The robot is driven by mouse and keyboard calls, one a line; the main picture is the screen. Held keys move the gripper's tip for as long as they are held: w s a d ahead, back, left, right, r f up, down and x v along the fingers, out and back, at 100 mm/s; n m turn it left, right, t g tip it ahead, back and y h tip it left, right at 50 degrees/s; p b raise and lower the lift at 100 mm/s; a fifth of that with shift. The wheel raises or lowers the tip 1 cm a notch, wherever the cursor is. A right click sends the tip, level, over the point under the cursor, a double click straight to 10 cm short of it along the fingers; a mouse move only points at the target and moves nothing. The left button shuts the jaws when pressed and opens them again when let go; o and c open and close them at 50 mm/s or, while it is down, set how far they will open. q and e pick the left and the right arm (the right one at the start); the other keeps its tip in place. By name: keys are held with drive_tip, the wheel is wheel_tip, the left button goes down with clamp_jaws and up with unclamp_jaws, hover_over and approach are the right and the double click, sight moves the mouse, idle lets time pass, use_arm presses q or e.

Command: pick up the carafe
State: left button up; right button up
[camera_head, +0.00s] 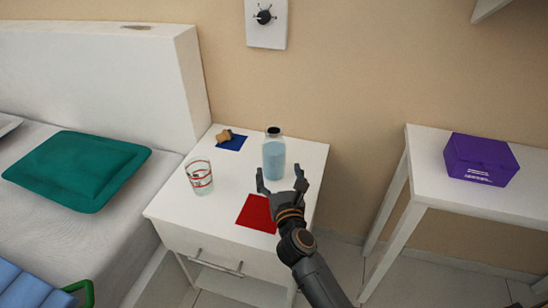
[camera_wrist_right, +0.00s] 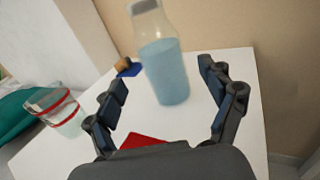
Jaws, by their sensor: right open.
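The carafe (camera_head: 274,160) is a clear bottle with a dark top and pale blue contents. It stands upright on the white nightstand (camera_head: 222,205). My right gripper (camera_head: 281,178) is open, just in front of the carafe in the head view. In the right wrist view the carafe (camera_wrist_right: 165,65) stands beyond and between the spread fingers (camera_wrist_right: 168,95), with no clear contact. My left gripper is not in view.
A glass with red bands (camera_head: 200,177) stands left of the carafe. A red square (camera_head: 257,213) lies in front, and a blue square (camera_head: 232,142) with a small brown object (camera_head: 223,136) behind. A purple box (camera_head: 480,160) sits on a white table at right.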

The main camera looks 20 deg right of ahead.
sight(276, 160)
drive_tip(key=w, duration=0.4)
drive_tip(key=w+d+b, duration=0.1)
drive_tip(key=w, duration=0.1)
drive_tip(key=shift+w, duration=0.25)
drive_tip(key=shift+w+d+b, duration=0.15)
drive_tip(key=shift+w+b, duration=0.15)
drive_tip(key=shift+w, duration=0.55)
drive_tip(key=w, duration=0.1)
drive_tip(key=w+b, duration=0.1)
drive_tip(key=shift+w+d+r, duration=0.15)
drive_tip(key=shift+w, duration=0.2)
drive_tip(key=shift+w+d, duration=0.1)
drive_tip(key=shift+w, duration=0.8)
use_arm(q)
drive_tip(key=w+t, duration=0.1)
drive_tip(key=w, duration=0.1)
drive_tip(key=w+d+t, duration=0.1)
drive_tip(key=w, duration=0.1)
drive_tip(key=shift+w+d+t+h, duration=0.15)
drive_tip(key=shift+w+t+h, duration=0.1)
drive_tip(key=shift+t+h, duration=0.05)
use_arm(e)
clamp_jaws()
drive_tip(key=shift+r, duration=0.1)
